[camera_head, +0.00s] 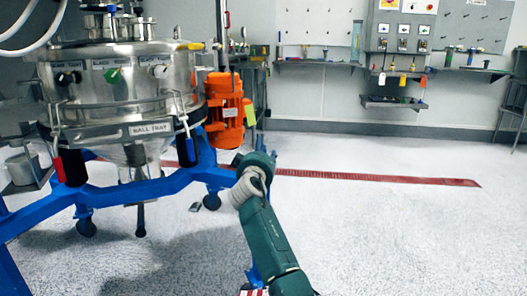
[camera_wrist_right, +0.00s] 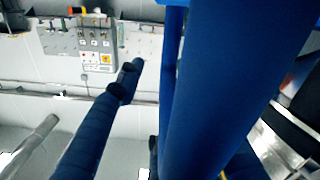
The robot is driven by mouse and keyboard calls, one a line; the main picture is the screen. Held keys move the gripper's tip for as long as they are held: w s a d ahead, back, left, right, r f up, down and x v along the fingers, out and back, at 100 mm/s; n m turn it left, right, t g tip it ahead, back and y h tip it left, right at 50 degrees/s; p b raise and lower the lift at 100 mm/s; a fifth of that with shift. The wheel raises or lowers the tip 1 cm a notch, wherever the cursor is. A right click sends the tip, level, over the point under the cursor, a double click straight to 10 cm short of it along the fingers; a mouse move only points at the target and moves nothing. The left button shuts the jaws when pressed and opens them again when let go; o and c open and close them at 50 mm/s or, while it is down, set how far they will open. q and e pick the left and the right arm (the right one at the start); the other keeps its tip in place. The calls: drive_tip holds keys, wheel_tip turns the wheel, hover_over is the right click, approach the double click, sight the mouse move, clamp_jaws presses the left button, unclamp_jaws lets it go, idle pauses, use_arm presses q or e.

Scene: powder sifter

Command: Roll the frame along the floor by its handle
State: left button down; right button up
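The fingers are hidden or too small to read, and I cannot tell contact. In the right wrist view, thick blue tubes (camera_wrist_right: 225,90) fill the right side, very close. My left gripper is not in view.
An orange motor (camera_head: 226,112) is mounted at the sifter's right side. A red strip (camera_head: 400,178) crosses the pale floor. Wall shelves (camera_head: 315,63) and a control panel (camera_head: 398,32) are at the back. The floor (camera_head: 430,235) at the right is clear.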

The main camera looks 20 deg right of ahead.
drive_tip(key=shift+r, duration=0.1)
drive_tip(key=v, duration=1.1)
drive_tip(key=shift+f, duration=0.3)
drive_tip(key=shift+s+a+r, duration=0.1)
drive_tip(key=shift+s+a, duration=0.2)
drive_tip(key=shift+s, duration=0.2)
